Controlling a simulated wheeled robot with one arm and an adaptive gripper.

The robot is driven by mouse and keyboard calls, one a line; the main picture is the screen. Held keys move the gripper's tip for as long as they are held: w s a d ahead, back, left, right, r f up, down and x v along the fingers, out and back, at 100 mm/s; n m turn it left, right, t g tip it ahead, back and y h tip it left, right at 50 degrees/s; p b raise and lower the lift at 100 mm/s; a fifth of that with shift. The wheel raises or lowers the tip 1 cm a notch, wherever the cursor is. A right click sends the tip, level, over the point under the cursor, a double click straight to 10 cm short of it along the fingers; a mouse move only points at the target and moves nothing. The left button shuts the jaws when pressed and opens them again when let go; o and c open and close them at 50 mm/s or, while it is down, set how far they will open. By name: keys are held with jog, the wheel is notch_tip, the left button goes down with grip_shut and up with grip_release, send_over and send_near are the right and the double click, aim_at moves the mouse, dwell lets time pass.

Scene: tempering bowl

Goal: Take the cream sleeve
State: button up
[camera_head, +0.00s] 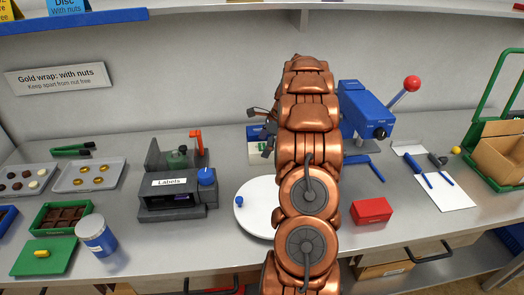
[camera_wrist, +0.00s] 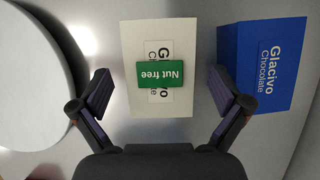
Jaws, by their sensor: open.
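The cream sleeve (camera_wrist: 136,42) lies on the metal counter in the wrist view, with a printed Glacivo label and a green "Nut free" tag (camera_wrist: 161,74) over it. It is partly seen in the head view (camera_head: 255,158), beside my arm. My gripper (camera_wrist: 159,88) is open and empty, its two dark fingers apart, one to either side of the sleeve in the picture. I cannot tell its height above the sleeve. In the head view my arm hides most of the gripper.
A blue Glacivo sleeve (camera_wrist: 262,65) lies just right of the cream one in the wrist view. A white round plate (camera_head: 254,222) is to the left there. A grey label machine (camera_head: 172,205), a red box (camera_head: 371,211) and a blue press (camera_head: 362,115) stand on the counter.

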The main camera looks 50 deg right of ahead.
jog(key=shift+f, duration=0.2)
jog(key=shift+f, duration=0.25)
dwell(0.6)
jog(key=shift+c, duration=0.4)
jog(key=c, duration=0.8)
